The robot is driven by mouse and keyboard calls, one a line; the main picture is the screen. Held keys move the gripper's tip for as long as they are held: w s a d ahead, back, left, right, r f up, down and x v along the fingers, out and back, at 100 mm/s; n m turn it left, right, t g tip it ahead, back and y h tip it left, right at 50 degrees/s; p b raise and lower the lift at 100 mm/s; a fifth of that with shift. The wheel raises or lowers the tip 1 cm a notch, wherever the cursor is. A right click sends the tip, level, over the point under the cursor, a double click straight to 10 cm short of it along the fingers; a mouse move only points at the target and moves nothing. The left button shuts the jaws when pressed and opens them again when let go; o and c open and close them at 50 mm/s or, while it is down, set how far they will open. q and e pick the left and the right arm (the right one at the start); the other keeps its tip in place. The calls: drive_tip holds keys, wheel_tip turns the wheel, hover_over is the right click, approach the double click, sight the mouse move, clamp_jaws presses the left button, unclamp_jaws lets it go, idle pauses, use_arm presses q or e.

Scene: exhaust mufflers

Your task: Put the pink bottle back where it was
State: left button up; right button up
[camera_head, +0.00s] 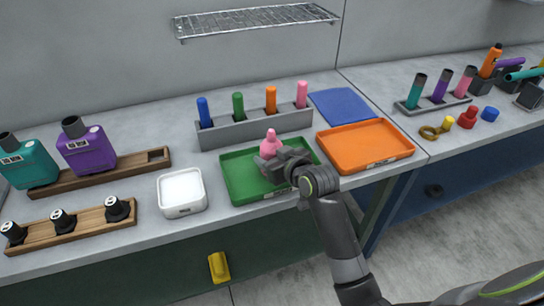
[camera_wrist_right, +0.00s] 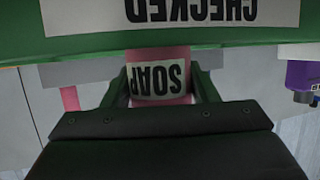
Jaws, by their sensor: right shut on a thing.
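The pink bottle (camera_head: 269,144) stands upright over the green tray (camera_head: 240,174) in the head view; I cannot tell whether its base touches the tray floor. My right gripper (camera_head: 273,163) is shut on its lower body, reaching in from the front right and hiding part of it. In the right wrist view, the bottle (camera_wrist_right: 160,54) has a SOAP label, upside down, between the fingers of the right gripper (camera_wrist_right: 163,88). The green tray (camera_wrist_right: 90,45) crosses the top there with a CHECKED label. My left gripper is not in view.
A white tray (camera_head: 182,191) stands left of the green tray, an orange tray (camera_head: 365,141) right. A grey rack (camera_head: 255,129) with several coloured sticks stands behind. A wooden holder (camera_head: 95,177) with teal (camera_head: 30,165) and purple (camera_head: 88,150) bottles has an empty slot at its right end.

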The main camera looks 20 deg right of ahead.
drive_tip(key=o, duration=1)
drive_tip(key=shift+f, duration=0.1)
drive_tip(key=shift+c, duration=0.2)
drive_tip(key=shift+r, duration=0.2)
drive_tip(key=v, duration=1.2)
